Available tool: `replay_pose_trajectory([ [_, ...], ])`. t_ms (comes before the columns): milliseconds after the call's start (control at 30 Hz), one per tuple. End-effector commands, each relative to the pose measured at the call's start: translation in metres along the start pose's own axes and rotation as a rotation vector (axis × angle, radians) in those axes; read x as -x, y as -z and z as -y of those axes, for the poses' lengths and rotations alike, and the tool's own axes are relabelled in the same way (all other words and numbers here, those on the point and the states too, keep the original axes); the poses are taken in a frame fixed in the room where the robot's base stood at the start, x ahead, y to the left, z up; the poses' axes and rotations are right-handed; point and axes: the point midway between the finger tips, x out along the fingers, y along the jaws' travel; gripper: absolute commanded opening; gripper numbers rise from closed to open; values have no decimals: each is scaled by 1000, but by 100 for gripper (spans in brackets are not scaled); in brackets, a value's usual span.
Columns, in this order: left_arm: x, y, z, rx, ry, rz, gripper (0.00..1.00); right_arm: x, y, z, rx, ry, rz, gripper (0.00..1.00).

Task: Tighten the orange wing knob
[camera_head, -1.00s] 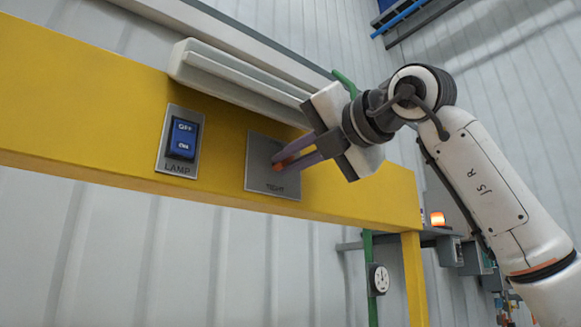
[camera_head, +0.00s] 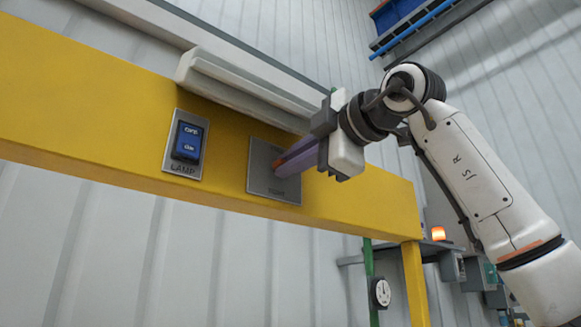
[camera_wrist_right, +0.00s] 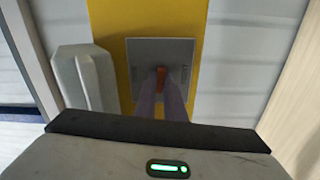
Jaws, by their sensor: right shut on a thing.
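The orange wing knob (camera_wrist_right: 161,78) shows in the right wrist view between the tips of two purple fingers, in the middle of a grey plate (camera_wrist_right: 180,50). The plate also shows in the head view (camera_head: 262,158) on a yellow beam, with small lettering that is hard to read. My right gripper (camera_head: 278,168) reaches the plate from the right and is shut on the knob; its fingers hide the knob in the head view. The gripper also shows in the right wrist view (camera_wrist_right: 161,92). My left gripper is not in view.
A blue lamp switch (camera_head: 187,141) sits on its own plate left of the knob plate. A pale ledge-like housing (camera_head: 240,88) juts out just above. The yellow beam (camera_head: 90,120) runs across. A gauge (camera_head: 381,292) and a lit orange lamp (camera_head: 438,234) are lower right.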

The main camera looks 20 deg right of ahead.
Motion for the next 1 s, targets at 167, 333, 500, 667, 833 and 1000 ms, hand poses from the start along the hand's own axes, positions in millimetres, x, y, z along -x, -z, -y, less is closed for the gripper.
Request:
replay_pose_trajectory([
  [167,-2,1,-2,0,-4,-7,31,0,-1,0,-107,-1,2,0],
  [333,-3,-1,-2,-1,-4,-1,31,0,-1,0,-173,0,2,0],
  [500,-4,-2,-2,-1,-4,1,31,0,-1,0,-207,0,2,0],
  [667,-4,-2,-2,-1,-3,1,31,0,-1,0,-218,0,2,0],
  [833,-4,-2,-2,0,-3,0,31,0,-1,0,-218,0,3,0],
  [1000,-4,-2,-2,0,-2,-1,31,0,-1,0,-217,1,2,14],
])
